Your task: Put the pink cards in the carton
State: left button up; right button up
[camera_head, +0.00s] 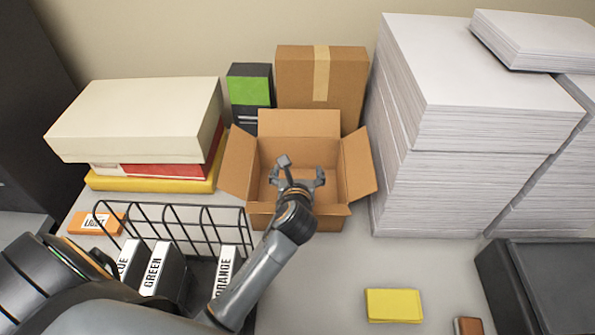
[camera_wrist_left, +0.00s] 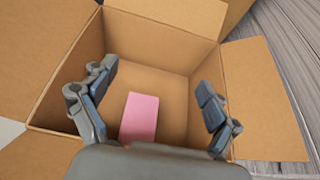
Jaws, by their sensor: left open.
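The open carton (camera_head: 300,123) stands on the table in the middle of the head view, its flaps folded outward. It fills the left wrist view (camera_wrist_left: 152,52). A pink card stack (camera_wrist_left: 139,116) lies on the carton's floor in the left wrist view; its near end is hidden behind my gripper. My left gripper (camera_head: 290,172) is over the carton's opening. In the left wrist view its two fingers (camera_wrist_left: 148,97) are spread apart, with the pink cards below and between them. It holds nothing. The pink cards do not show in the head view. My right gripper is not in view.
A wire rack (camera_head: 175,213) with labelled black boxes stands front left. Stacked boxes (camera_head: 135,118) are behind it. Tall paper stacks (camera_head: 470,120) rise right of the carton. A yellow card stack (camera_head: 394,305) lies on clear table at the front right. A closed box (camera_head: 345,82) stands behind.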

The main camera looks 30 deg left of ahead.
pick_arm(q)
jog(key=b+v, duration=0.1)
jog(key=v, duration=0.2)
jog(key=b+v, duration=0.1)
jog(key=v, duration=0.7)
jog(key=shift+r+b, duration=0.4)
jog(key=shift+s+d+r, duration=0.2)
jog(key=shift+s+r, duration=0.1)
jog(key=shift+s, duration=0.05)
